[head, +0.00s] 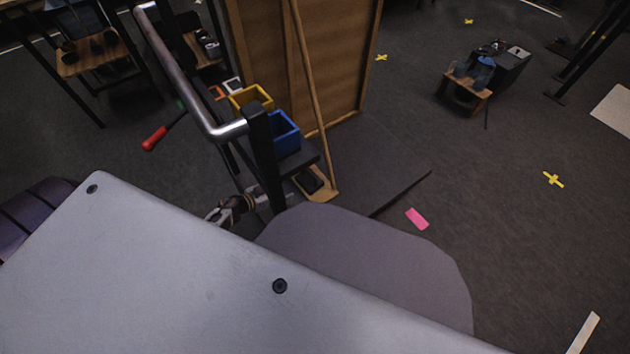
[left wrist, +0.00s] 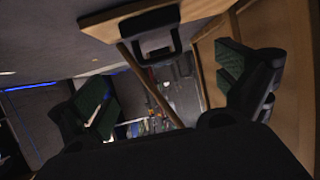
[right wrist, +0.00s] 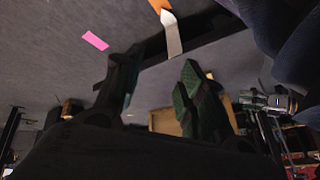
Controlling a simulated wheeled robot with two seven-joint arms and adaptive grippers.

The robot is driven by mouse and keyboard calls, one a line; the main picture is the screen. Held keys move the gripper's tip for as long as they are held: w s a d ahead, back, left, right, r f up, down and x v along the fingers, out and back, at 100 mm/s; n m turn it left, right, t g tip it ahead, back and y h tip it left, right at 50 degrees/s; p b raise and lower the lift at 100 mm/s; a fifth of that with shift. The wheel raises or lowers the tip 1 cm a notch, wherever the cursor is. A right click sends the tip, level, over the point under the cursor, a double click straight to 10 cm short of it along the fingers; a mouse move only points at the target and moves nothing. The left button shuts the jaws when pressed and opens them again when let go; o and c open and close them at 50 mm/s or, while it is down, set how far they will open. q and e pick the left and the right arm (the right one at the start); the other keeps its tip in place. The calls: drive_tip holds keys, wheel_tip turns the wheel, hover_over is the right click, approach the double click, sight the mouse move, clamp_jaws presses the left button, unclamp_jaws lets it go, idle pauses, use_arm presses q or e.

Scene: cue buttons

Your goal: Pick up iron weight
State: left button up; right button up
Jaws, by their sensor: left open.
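No object can be named the iron weight with certainty. A dark block with a loop-like frame (left wrist: 157,38) is by a wooden board at the top of the left wrist view; I cannot tell what it is. A flat dark item (head: 309,181) lies on a wooden base in the head view. My left gripper (left wrist: 165,68) is open and empty, its green-padded fingers spread below the board. In the head view, only a small part of an arm or gripper (head: 232,208) shows behind the grey plate. My right gripper (right wrist: 158,62) is open, with nothing visible between its fingers.
A tall wooden panel (head: 335,60) stands by a cart with a bent metal rail (head: 175,70), a yellow bin (head: 250,97) and a blue bin (head: 284,135). A red-handled lever (head: 154,138) juts left. A small wooden stand (head: 465,92) is farther right. Open floor lies right.

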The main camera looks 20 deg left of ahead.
use_arm(q)
drive_tip(key=shift+w+d+r+h+b, duration=0.1)
drive_tip(key=shift+w+h+b, duration=0.1)
drive_tip(key=shift+w, duration=0.25)
drive_tip(key=shift+w+d+h+b, duration=0.1)
drive_tip(key=shift+w+b, duration=0.05)
drive_tip(key=shift+w, duration=0.25)
use_arm(e)
drive_tip(key=shift+w+r, duration=0.3)
drive_tip(key=shift+r, duration=0.45)
use_arm(q)
drive_tip(key=b, duration=0.3)
approach(309, 178)
drive_tip(key=shift+w+d+r, duration=0.55)
drive_tip(key=shift+w+r, duration=0.25)
drive_tip(key=shift+r, duration=0.25)
drive_tip(key=shift+b+x, duration=0.5)
drive_tip(key=shift+x, duration=0.6)
use_arm(e)
drive_tip(key=shift+m+t+y, duration=0.3)
drive_tip(key=shift+t+y, duration=0.1)
drive_tip(key=shift+t, duration=0.3)
drive_tip(key=shift+w+a+f, duration=0.1)
drive_tip(key=shift+a+f, duration=0.1)
drive_tip(key=shift+f, duration=0.75)
drive_tip(key=shift+w+a+f, duration=0.1)
drive_tip(key=shift+a+f, duration=0.1)
drive_tip(key=shift+f, duration=0.8)
drive_tip(key=shift+a+f, duration=0.2)
drive_tip(key=shift+f, duration=0.75)
